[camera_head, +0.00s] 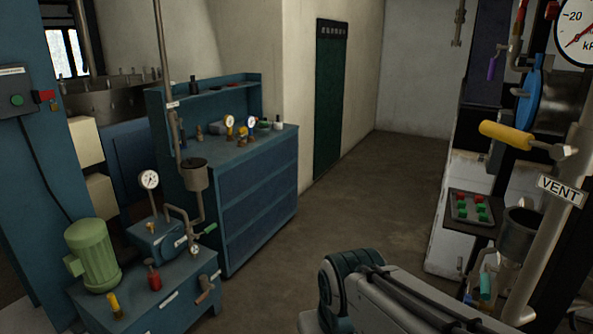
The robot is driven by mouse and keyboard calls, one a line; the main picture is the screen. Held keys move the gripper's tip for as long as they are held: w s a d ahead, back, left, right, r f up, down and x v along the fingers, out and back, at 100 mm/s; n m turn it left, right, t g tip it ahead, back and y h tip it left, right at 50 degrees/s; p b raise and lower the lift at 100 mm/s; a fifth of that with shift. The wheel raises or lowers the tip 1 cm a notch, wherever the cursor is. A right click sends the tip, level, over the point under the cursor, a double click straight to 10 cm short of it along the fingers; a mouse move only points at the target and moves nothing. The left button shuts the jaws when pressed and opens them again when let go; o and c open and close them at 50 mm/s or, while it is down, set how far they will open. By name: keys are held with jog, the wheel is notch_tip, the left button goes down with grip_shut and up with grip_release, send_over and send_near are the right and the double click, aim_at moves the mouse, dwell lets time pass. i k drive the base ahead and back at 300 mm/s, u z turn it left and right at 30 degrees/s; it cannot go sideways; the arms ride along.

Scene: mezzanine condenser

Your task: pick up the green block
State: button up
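A dark tray (456,219) on a ledge at the right holds small red and green blocks. Several pieces in it look green, one of them a green block (481,217) near the tray's front right. They are too small to tell apart well, and I cannot tell which one the task names. My arm comes in at the bottom middle and right, in front of and below the tray. My gripper is not in view.
A vertical pipe with a VENT sign (560,189), a yellow-handled lever (505,134) and a dark cup (519,232) stand close right of the tray. A blue workbench (262,193) and a green motor (92,255) are at left. The middle floor (345,205) is clear.

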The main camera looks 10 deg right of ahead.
aim_at(462, 213)
jog(key=z, duration=0.1)
jog(key=i, duration=2)
jog(key=z, duration=0.9)
jog(key=i, duration=1.05)
jog(key=z, duration=1.8)
jog(key=i, duration=0.7)
jog(key=z, duration=0.45)
